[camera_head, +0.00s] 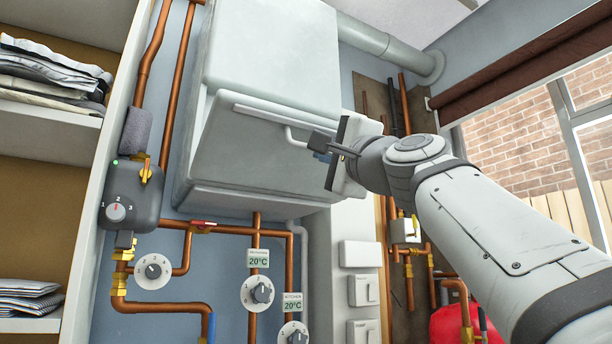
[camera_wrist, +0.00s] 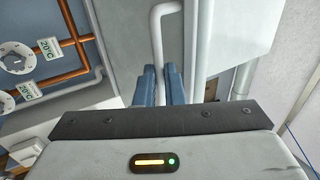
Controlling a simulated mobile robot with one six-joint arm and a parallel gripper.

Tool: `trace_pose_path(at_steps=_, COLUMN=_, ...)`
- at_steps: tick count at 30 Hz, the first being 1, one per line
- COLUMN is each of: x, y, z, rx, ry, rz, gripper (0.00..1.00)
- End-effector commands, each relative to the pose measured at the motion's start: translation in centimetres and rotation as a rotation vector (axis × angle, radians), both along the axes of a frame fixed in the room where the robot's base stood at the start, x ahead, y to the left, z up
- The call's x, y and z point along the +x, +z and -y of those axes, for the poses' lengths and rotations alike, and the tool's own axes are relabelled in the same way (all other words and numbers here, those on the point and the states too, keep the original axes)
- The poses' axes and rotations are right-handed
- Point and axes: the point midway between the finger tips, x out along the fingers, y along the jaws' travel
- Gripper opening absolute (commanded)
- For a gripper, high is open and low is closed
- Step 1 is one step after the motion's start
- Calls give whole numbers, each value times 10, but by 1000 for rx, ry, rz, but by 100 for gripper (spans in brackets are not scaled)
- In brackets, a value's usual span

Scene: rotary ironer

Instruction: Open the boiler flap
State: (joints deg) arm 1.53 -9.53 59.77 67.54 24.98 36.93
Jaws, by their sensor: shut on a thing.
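The white boiler (camera_head: 275,50) hangs on the wall in the upper middle of the head view. Its flap (camera_head: 245,150) is the lower front panel, and a narrow gap shows beside its upper left edge; I cannot tell how far it stands open. A pale bent rod handle (camera_head: 295,139) is at the flap's right side. My gripper (camera_head: 322,146) is at the handle's right end. In the wrist view, the blue fingers of my gripper (camera_wrist: 160,86) are on both sides of the white handle rod (camera_wrist: 156,45). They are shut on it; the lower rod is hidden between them.
Copper pipes (camera_head: 257,320), dials (camera_head: 257,293) and a grey control box (camera_head: 131,195) are below and left of the boiler. Shelves with folded linen (camera_head: 45,75) stand at the left. A red vessel (camera_head: 447,325) and a window (camera_head: 590,120) are at the right.

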Motion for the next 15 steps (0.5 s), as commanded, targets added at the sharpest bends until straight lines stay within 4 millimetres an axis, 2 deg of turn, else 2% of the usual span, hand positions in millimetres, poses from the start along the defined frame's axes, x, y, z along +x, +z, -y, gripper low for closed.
trace_pose_path(at_steps=1, x=2, y=-13, z=0, rx=0, ry=1, rz=-4, gripper=0)
trace_pose_path(at_steps=3, x=2, y=-19, z=-1, rx=-1, ry=2, rz=-5, gripper=0)
trace_pose_path(at_steps=15, x=4, y=-35, z=-3, rx=-1, ry=6, rz=-8, gripper=0)
